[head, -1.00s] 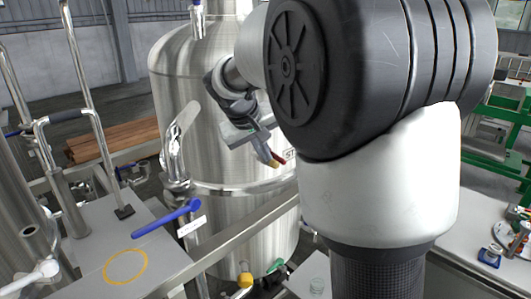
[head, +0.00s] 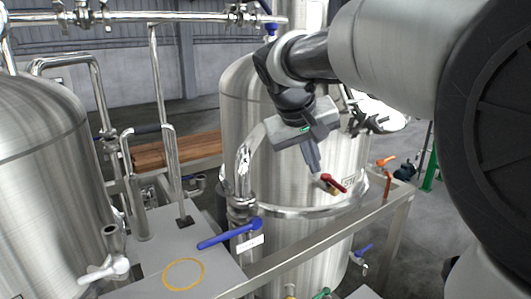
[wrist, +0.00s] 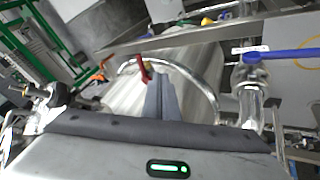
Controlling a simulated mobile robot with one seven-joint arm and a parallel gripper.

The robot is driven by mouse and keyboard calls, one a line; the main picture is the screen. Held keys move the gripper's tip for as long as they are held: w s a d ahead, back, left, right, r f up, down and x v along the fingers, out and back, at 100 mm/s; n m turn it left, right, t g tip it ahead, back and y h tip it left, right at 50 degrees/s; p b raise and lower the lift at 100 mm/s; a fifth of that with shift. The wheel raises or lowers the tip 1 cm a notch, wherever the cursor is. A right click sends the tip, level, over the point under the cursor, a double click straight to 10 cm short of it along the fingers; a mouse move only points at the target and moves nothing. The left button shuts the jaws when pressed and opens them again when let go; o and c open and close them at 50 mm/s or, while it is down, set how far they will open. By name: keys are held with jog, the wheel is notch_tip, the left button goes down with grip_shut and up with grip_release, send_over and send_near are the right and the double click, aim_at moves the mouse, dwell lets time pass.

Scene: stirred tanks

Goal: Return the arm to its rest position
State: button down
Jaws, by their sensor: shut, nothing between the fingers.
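My gripper (head: 316,169) is shut and empty, pointing downward in front of the steel tank (head: 262,115) in the head view. Its fingertips appear close to a red-handled valve (head: 335,183) on the tank's front; I cannot tell whether they touch it. In the wrist view my gripper's fingers (wrist: 161,82) are together, and the red handle (wrist: 142,68) shows just left of their tips. My arm stretches in from the right and covers much of the right side of the head view.
A blue-handled valve (head: 230,234) lies by the front platform (head: 143,236), which bears a yellow ring (head: 184,274). Another steel tank (head: 45,170) stands at the left. An orange-handled valve (head: 386,162) sits on the frame right of the middle tank. Pipes run overhead.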

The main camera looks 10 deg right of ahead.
jog(key=s+a+f+y+p, duration=0.2)
jog(key=s, duration=0.9)
jog(key=s+a+f+t+y+p, duration=0.1)
jog(key=s+f+y+p, duration=0.1)
jog(key=s, duration=0.9)
jog(key=shift+s+a+p, duration=0.3)
jog(key=shift+a+p, duration=0.05)
jog(key=shift+p, duration=0.05)
